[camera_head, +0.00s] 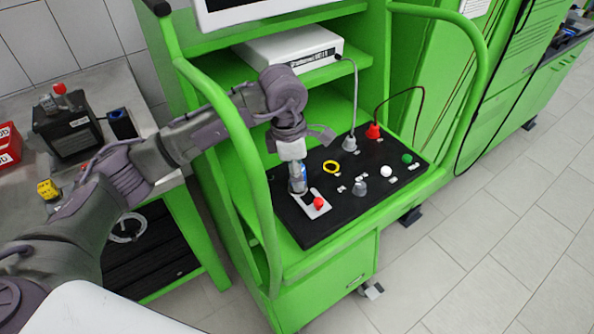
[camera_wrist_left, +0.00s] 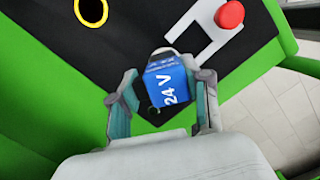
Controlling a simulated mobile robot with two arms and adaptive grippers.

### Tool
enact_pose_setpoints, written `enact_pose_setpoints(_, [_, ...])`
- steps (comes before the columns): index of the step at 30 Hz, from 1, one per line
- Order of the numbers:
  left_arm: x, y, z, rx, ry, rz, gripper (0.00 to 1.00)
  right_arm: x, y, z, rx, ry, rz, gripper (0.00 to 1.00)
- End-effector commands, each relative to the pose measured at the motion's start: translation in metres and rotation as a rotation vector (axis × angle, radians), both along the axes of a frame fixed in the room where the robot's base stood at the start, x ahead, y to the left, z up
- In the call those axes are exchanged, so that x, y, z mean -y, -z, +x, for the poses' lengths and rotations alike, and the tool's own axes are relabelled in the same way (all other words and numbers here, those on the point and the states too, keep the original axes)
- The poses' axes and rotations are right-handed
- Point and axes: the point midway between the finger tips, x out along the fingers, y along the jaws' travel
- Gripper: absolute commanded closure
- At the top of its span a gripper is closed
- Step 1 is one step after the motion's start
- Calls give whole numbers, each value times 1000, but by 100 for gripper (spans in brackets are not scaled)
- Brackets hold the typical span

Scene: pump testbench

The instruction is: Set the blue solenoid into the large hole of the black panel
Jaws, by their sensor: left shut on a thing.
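My left gripper (camera_head: 296,170) is over the near left part of the black panel (camera_head: 345,217). In the left wrist view my left gripper (camera_wrist_left: 163,88) has its two fingers shut on the blue solenoid (camera_wrist_left: 172,78), marked "24 V". The solenoid's silver end points away from the palm, toward the panel. In the head view the solenoid (camera_head: 302,171) is mostly hidden by the gripper; I cannot tell whether it touches the panel. A yellow-rimmed round opening (camera_head: 331,167) lies to its right, also seen in the left wrist view (camera_wrist_left: 91,10). My right gripper is not in view.
A pale plate with a red knob (camera_head: 317,204) is close beside the gripper. A green rail (camera_head: 250,185) stands left of the panel.

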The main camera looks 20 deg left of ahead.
Motion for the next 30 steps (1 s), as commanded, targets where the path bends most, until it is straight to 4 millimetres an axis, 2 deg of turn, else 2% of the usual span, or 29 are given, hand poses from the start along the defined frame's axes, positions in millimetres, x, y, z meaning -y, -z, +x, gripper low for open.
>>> enact_pose_setpoints(25, [0,12,0,1,0,-1,77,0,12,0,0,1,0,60])
enact_pose_setpoints(26, [0,12,0,1,0,-1,50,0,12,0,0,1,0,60])
enact_pose_setpoints(30, [0,12,0,0,0,0,27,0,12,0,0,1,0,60])
